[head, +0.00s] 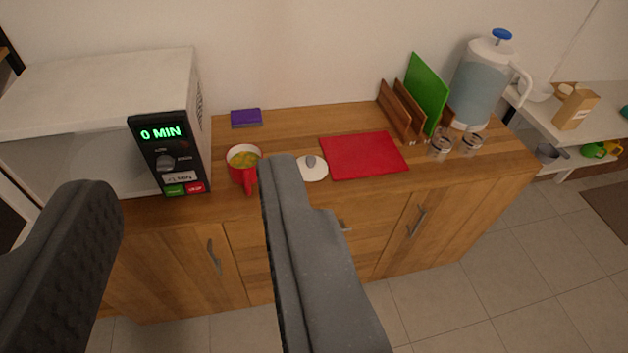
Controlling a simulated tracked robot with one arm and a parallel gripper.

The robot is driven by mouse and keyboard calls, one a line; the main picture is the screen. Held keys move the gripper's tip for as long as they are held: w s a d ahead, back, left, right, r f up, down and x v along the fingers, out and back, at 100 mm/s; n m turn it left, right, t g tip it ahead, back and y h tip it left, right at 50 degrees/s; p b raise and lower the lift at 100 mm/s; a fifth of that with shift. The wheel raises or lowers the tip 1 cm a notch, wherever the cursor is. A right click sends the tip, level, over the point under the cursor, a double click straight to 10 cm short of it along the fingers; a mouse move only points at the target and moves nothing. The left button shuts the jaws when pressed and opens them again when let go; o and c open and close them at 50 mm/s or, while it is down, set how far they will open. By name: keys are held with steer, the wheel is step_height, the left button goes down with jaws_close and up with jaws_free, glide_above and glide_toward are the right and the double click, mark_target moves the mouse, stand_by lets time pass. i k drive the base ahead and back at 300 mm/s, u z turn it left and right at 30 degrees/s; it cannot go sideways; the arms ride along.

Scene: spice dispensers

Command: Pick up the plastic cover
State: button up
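A small round white lid with a grey knob (313,170), which looks to be the plastic cover, lies on the wooden counter (290,122). It sits between a red mug (237,172) and a red cutting board (363,155). My gripper (187,175) is open and empty, its two dark grey fingers wide apart in the foreground. The right finger's tip appears just left of the lid and hides a little of its left side. The fingers appear nearer to the camera than the counter.
A microwave (160,100) stands at the left, its display reading 0 MIN. A purple sponge-like block (246,118) lies behind the mug. A green board (425,90) in a rack, glass jars (440,146) and a water pitcher (480,85) stand at the right.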

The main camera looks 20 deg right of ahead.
mark_target(313, 167)
steer(key=k, duration=1.05)
steer(key=z, duration=0.3)
steer(key=i, duration=0.8)
steer(key=z, duration=0.45)
steer(key=i, duration=1.35)
steer(key=u, duration=0.2)
